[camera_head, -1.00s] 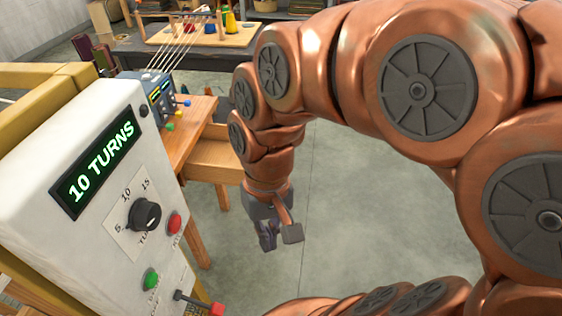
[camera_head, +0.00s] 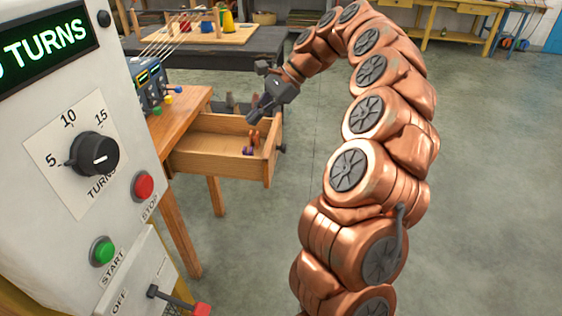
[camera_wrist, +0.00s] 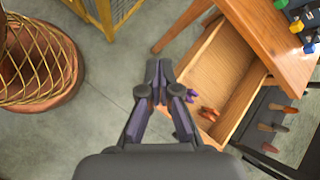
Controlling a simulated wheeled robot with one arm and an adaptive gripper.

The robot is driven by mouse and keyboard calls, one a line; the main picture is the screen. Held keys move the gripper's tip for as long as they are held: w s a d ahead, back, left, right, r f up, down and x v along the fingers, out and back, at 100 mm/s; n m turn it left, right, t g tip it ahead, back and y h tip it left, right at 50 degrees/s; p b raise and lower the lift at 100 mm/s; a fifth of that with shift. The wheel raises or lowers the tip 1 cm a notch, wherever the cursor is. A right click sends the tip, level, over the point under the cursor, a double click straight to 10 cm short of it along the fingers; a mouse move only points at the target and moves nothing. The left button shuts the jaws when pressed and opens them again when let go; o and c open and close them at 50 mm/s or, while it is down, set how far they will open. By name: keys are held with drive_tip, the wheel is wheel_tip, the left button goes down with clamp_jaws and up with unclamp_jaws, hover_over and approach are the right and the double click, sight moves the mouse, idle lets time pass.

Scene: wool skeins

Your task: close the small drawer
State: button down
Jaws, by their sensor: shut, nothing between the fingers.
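The small wooden drawer (camera_head: 222,165) stands pulled out from the wooden table at left centre in the head view. A dark knob (camera_head: 282,149) is on its front. Small orange and purple items (camera_head: 250,143) lie inside, near the front. In the wrist view the open drawer (camera_wrist: 222,80) is right of the fingers, with the orange items (camera_wrist: 208,114) in it. My gripper (camera_head: 257,112) is shut and empty, at the drawer's front end in the head view. Its fingertips (camera_wrist: 159,68) are together in the wrist view. I cannot tell whether they touch the drawer.
The wooden table (camera_head: 183,108) bears a blue-grey device (camera_head: 148,84). A white control panel (camera_head: 60,130) with a dial and buttons stands close at left. A dark table (camera_head: 240,45) with a wooden board is behind. The floor (camera_head: 480,170) to the right is clear.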

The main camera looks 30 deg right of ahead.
sight(273, 156)
drive_tip(key=d+f+m+t+h+b, duration=0.1)
drive_tip(key=d+f+m+t+b, duration=0.15)
drive_tip(key=d+f+m, duration=0.55)
drive_tip(key=d+f+m+t+b, duration=0.1)
drive_tip(key=d+f+b, duration=0.35)
drive_tip(key=d, duration=0.75)
drive_tip(key=shift+g, duration=0.25)
drive_tip(key=b+x, duration=0.1)
drive_tip(key=x, duration=1.1)
drive_tip(key=shift+w+a+f, duration=0.1)
drive_tip(key=shift+w, duration=0.25)
drive_tip(key=shift+w+a, duration=0.5)
drive_tip(key=shift+a, duration=0.05)
